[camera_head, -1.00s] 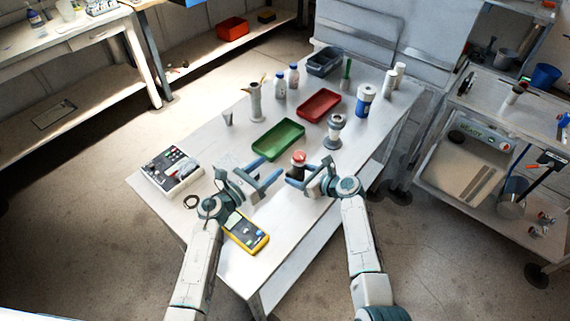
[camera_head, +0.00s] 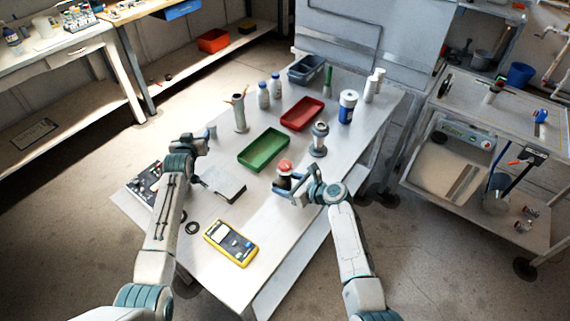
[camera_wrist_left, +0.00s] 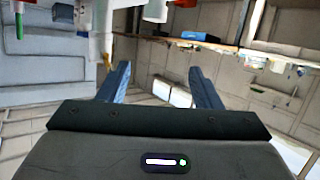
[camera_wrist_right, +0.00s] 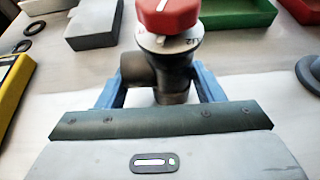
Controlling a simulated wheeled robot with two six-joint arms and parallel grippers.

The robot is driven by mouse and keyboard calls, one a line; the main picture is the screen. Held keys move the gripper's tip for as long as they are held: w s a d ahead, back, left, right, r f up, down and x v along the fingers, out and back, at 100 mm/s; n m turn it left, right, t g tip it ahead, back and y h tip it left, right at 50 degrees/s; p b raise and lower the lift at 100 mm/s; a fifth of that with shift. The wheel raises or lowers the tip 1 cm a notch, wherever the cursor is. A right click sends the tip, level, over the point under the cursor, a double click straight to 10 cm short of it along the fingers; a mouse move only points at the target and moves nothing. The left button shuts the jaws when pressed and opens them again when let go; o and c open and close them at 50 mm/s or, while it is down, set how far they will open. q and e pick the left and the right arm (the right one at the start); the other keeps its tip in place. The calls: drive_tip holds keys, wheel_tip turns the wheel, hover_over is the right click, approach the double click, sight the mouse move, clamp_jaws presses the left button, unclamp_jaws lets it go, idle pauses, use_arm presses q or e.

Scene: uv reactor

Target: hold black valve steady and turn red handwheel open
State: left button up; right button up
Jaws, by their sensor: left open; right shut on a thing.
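The black valve (camera_head: 283,181) stands upright at the near middle of the table, with the red handwheel (camera_head: 285,165) on top. In the right wrist view the valve body (camera_wrist_right: 172,72) has a side port pointing left, and the red handwheel (camera_wrist_right: 168,14) sits above a white marked dial. My right gripper (camera_wrist_right: 158,95) is shut on the valve body, one finger on each side. Its base is partly hidden by the gripper. My left gripper (camera_head: 207,138) is open and empty, above the table's left side, well away from the valve. Its two fingers (camera_wrist_left: 160,82) show apart in the left wrist view.
A green tray (camera_head: 264,150) and a red tray (camera_head: 302,114) lie behind the valve. A grey pedestal-like part (camera_head: 319,139) stands behind it to the right. A grey box (camera_head: 222,184), black rings (camera_head: 192,228) and a yellow multimeter (camera_head: 231,243) lie to the left.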

sight(279, 166)
use_arm(q)
drive_tip(key=s+d+f+n+g+h, duration=0.1)
drive_tip(key=d+n+h, duration=0.1)
drive_tip(key=d+n, duration=0.1)
drive_tip(key=s+d+f+n+g+h, duration=0.2)
drive_tip(key=d+n+h, duration=0.1)
drive_tip(key=n, duration=0.2)
drive_tip(key=s+d+f+n+g+h, duration=0.1)
drive_tip(key=d+n+g+h, duration=0.1)
drive_tip(key=d+n+h, duration=0.1)
drive_tip(key=shift+s+d+f+n, duration=0.25)
drive_tip(key=shift+f+n, duration=0.1)
drive_tip(key=shift+n, duration=0.45)
drive_tip(key=s+d+n+h, duration=0.2)
drive_tip(key=s+d, duration=0.1)
drive_tip(key=s+d+n+g+h, duration=0.1)
drive_tip(key=s+d+n+h, duration=0.1)
drive_tip(key=d, duration=0.1)
drive_tip(key=shift+s+r+n+h, duration=0.1)
drive_tip(key=shift+s+n+h, duration=0.3)
drive_tip(key=s+d+r+n+g+h, duration=0.1)
drive_tip(key=s+d+r+n+h, duration=0.2)
drive_tip(key=s+n+h, duration=0.15)
drive_tip(key=shift+m, duration=0.25)
drive_tip(key=x, duration=1.1)
drive_tip(key=shift+d+f, duration=0.4)
drive_tip(key=c, duration=1)
